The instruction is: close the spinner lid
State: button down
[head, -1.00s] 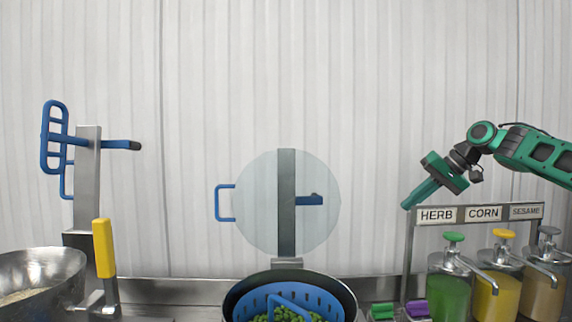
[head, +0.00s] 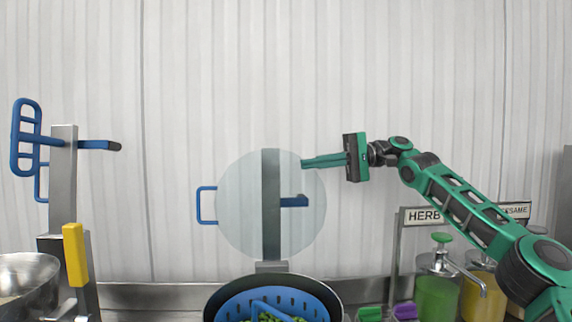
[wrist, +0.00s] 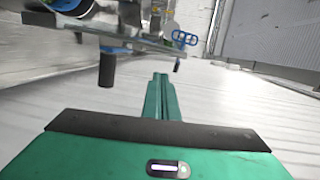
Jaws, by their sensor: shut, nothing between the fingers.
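The spinner lid (head: 240,232) is a clear round disc, raised upright against a grey post (head: 271,180) behind the spinner bowl (head: 335,290). It has a blue handle (head: 200,205) at its left edge, and a short blue knob (head: 295,201) shows at the right of the post. The blue basket (head: 228,307) in the bowl holds green pieces (head: 268,317). My gripper (head: 305,163) is shut and empty, pointing left by the lid's upper right edge. It shows shut in the wrist view too (wrist: 160,78). I cannot tell if it touches the lid.
At left stand a metal bowl (head: 30,280), a yellow handle (head: 74,255) and a post with blue levers (head: 63,190). At right are dispensers with green (head: 437,298) and yellow (head: 483,300) contents under a labelled rack (head: 420,216). The wall behind is bare.

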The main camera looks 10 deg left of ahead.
aim_at(272, 159)
jog(key=s+a, duration=0.1)
jog(key=a, duration=0.2)
jog(key=s+a+r+g, duration=0.1)
jog(key=s+a, duration=0.1)
jog(key=a, duration=0.1)
jog(key=s+a+g, duration=0.1)
jog(key=s+a, duration=0.1)
jog(key=a, duration=0.1)
jog(key=shift+s+a+r, duration=0.15)
jog(key=shift+s+a, duration=0.05)
jog(key=shift+a, duration=0.05)
jog(key=shift+s, duration=0.1)
